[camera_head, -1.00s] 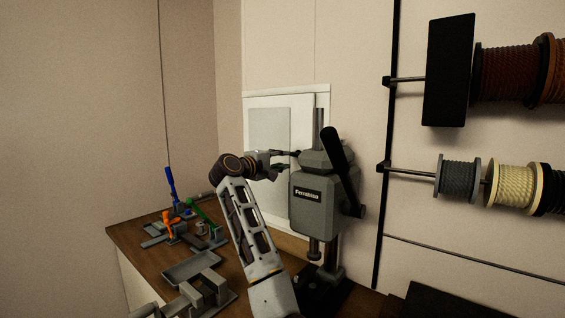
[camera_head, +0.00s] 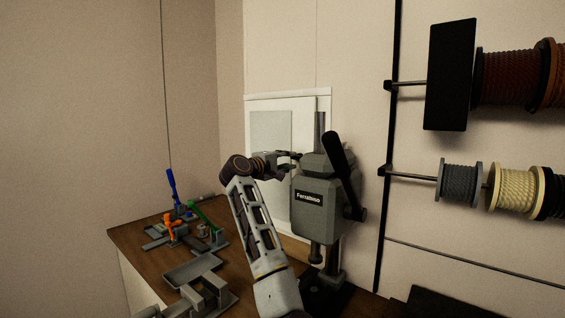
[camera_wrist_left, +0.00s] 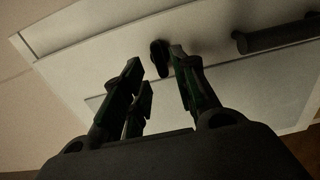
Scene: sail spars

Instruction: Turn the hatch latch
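The white hatch (camera_head: 270,133) is a framed panel on the back wall, partly hidden by my left arm and the drill press. In the left wrist view the pale hatch panel (camera_wrist_left: 220,80) fills much of the picture. A small dark upright latch (camera_wrist_left: 159,58) shows on it, just ahead of and between my fingertips; I cannot tell whether they touch it. My left gripper (camera_head: 289,162) is in front of the hatch, beside the drill press head. Its fingers are apart in the left wrist view (camera_wrist_left: 157,70). My right gripper is not in view.
A dark bar handle (camera_wrist_left: 280,36) lies right of the latch. A grey drill press (camera_head: 318,205) with a black lever stands right of my left gripper. Clamps (camera_head: 172,185) and a grey tray (camera_head: 192,270) lie on the wooden bench. Rope spools (camera_head: 515,187) hang at right.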

